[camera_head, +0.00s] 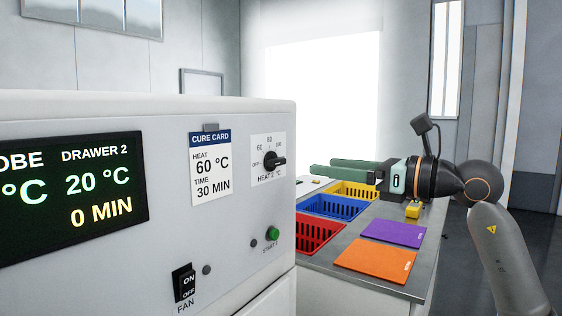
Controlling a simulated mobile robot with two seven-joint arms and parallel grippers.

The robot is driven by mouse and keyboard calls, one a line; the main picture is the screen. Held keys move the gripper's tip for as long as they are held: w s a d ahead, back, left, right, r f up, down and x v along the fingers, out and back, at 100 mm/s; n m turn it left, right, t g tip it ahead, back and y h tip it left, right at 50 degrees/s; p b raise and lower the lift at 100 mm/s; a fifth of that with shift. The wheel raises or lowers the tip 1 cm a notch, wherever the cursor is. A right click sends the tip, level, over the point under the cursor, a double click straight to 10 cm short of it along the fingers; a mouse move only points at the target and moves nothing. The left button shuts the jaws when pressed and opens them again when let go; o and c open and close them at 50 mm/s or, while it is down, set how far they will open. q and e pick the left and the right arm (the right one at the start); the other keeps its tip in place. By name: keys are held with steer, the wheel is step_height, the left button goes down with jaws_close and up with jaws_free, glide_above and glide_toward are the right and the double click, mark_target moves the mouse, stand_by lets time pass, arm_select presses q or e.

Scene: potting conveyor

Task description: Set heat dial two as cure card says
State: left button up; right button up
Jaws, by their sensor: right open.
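Heat dial two (272,161) is a black knob on a white plate marked HEAT 2, on the front of a white cabinet. Its scale reads OFF, 60 and 80; I cannot clearly tell which mark it points to. The cure card (210,170) hangs left of it and reads heat 60 °C, time 30 min. My right gripper (321,168) is open and empty, right of the dial and apart from it. Its green fingers point left towards the cabinet. My left gripper is not in view.
A display (72,197) reads drawer 2, 20 °C, 0 min. A FAN switch (184,283) and green START 2 button (272,234) are lower down. Red (318,235), blue (335,206) and yellow (354,190) baskets and orange (376,261) and purple (394,233) mats lie on the bench.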

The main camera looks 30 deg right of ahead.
mark_target(281, 161)
steer(key=p+x, duration=0.3)
steer(key=x, duration=0.7)
steer(key=shift+r, duration=0.1)
steer(key=shift+w+a, duration=0.25)
steer(key=shift+w, duration=0.1)
steer(key=c, duration=0.5)
jaws_close()
